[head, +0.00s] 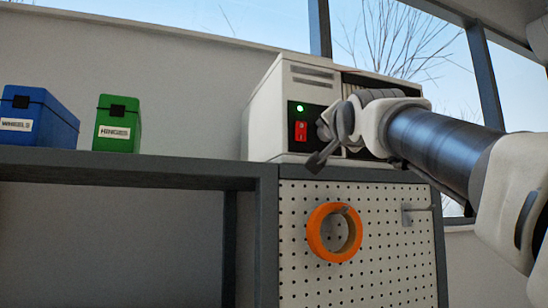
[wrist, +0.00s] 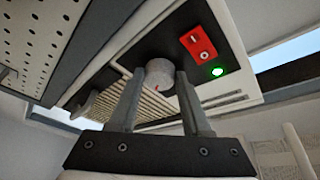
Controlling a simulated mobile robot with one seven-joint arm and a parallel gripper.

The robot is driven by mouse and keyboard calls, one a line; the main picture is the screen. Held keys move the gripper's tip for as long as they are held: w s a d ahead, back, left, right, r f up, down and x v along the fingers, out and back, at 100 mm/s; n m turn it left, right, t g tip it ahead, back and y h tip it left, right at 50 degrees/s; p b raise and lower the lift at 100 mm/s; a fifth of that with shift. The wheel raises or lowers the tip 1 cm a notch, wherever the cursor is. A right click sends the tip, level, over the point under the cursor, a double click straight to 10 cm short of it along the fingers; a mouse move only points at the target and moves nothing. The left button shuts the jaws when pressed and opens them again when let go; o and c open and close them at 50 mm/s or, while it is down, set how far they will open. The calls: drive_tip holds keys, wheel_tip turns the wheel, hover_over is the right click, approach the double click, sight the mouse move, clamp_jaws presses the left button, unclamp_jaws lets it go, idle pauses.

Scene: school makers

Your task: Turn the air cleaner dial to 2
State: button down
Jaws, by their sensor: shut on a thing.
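The air cleaner (head: 271,108) is a pale box with a black front panel, standing on the shelf in the head view. In the wrist view its body (wrist: 236,76) appears tilted. Its dial (wrist: 160,71) is a round light grey knob with a small red mark on its face; no numbers can be read around it. My gripper (wrist: 159,80) is shut on the dial, one finger at each side. In the head view my gripper (head: 327,134) is in front of the panel and hides the dial. A red rocker switch (head: 300,130) and a lit green lamp (head: 300,109) sit beside it.
A louvred grille (wrist: 120,95) is next to the dial. Below the shelf is a pegboard (head: 385,255) with an orange tape roll (head: 334,232) and a metal hook (head: 418,209). A blue box (head: 45,118) and a green box (head: 117,124) stand to the left, with free shelf between.

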drive_tip(key=shift+f, duration=0.15)
idle(0.3)
drive_tip(key=shift+c, duration=1.8)
unclamp_jaws()
drive_tip(key=shift+s, duration=0.1)
drive_tip(key=b+v, duration=0.6)
drive_tip(key=v, duration=1.1)
drive_tip(key=shift+a, duration=0.15)
drive_tip(key=shift+s, duration=0.1)
